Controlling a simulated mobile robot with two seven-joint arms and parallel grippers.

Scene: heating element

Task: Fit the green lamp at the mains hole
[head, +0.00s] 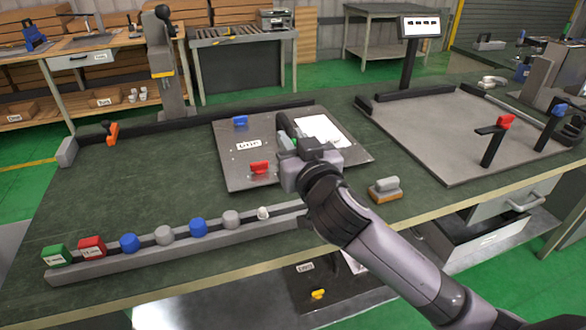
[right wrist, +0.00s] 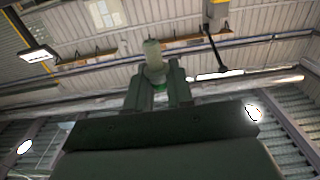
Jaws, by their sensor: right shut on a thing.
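My right gripper (head: 285,135) is over the grey panel plate (head: 235,175), near its middle. In the head view the lamp is a small pale-green patch (head: 288,142) beside the dark fingers. The gripper and arm cover part of the plate, and I cannot make out the mains hole. My left gripper is not in view.
A front rail (head: 180,251) holds several blue and grey knobs and a small white piece (head: 263,213). A grey-orange block (head: 385,190) sits right.

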